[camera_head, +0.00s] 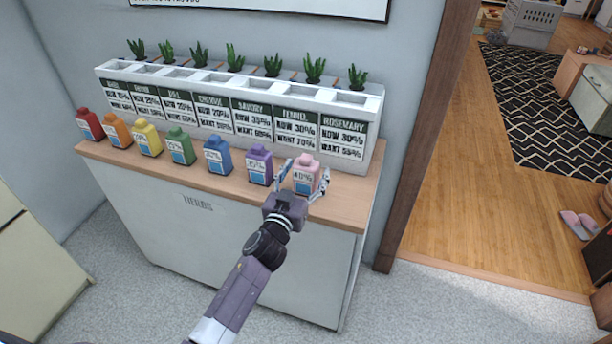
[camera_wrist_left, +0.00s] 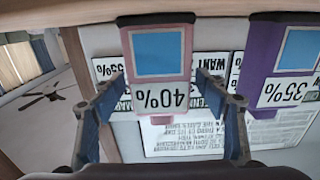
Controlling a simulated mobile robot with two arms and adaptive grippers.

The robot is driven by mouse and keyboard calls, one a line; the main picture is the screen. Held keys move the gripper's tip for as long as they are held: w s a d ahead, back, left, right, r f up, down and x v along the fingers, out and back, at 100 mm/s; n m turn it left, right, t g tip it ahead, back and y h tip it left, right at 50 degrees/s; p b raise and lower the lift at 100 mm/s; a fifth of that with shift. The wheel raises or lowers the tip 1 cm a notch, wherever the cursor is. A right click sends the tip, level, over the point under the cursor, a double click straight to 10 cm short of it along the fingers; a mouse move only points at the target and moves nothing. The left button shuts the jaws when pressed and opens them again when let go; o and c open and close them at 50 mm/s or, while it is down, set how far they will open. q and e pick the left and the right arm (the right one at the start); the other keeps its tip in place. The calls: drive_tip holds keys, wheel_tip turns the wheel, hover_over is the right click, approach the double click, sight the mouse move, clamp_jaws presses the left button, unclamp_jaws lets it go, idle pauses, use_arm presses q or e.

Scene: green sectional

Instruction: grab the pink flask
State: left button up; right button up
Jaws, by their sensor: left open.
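The pink flask (camera_head: 306,170) stands upright at the right end of a row of coloured flasks on the wooden counter top. It carries a label reading 40%. My left gripper (camera_head: 302,181) is open, with one finger on each side of the flask in the head view. In the left wrist view, which is upside down, the pink flask (camera_wrist_left: 158,68) shows between the two spread fingers (camera_wrist_left: 170,98). I cannot tell whether either finger touches it. My right gripper is not in view.
The purple flask (camera_head: 259,165) stands close to the left of the pink one, with the blue flask (camera_head: 218,155) and several others further left. A white planter (camera_head: 240,103) with labelled herbs stands behind. The counter top (camera_head: 350,202) is clear to the right.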

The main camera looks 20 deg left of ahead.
use_arm(q)
drive_tip(key=shift+c, duration=0.2)
drive_tip(key=shift+r, duration=0.1)
drive_tip(key=c, duration=1.4)
drive_tip(key=shift+o, duration=0.2)
